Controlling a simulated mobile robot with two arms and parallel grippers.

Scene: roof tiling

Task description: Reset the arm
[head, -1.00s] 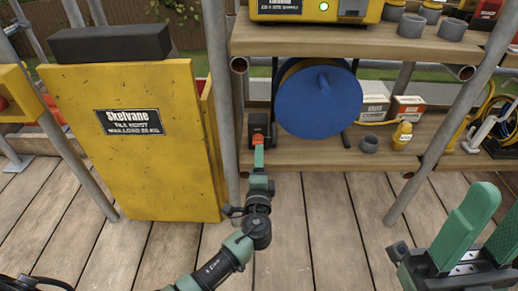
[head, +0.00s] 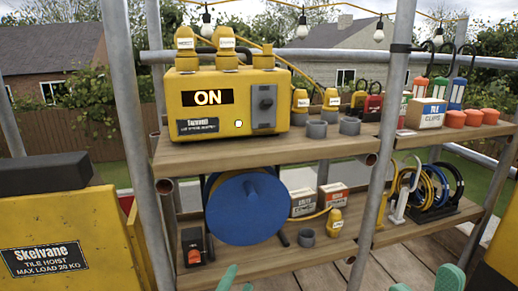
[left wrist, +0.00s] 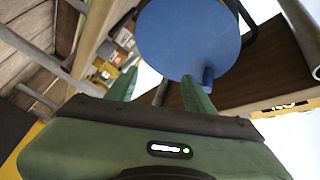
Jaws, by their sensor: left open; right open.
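My left gripper (head: 228,278) shows only as a green fingertip at the bottom of the head view, below and right of a small black box with a red switch (head: 194,247). In the left wrist view its two green fingers (left wrist: 160,92) are apart with nothing between them, and a blue reel (left wrist: 188,38) is beyond them. My right gripper (head: 427,284) shows as green fingertips at the bottom right of the head view, apart and empty. Most of both arms is out of the head view.
The blue reel (head: 247,207) stands on the lower shelf (head: 270,256) beside small boxes. A yellow power unit (head: 225,102) reading ON stands on the upper shelf (head: 330,143). Scaffold poles (head: 388,110) rise in front. A yellow tile hoist (head: 60,235) is at left.

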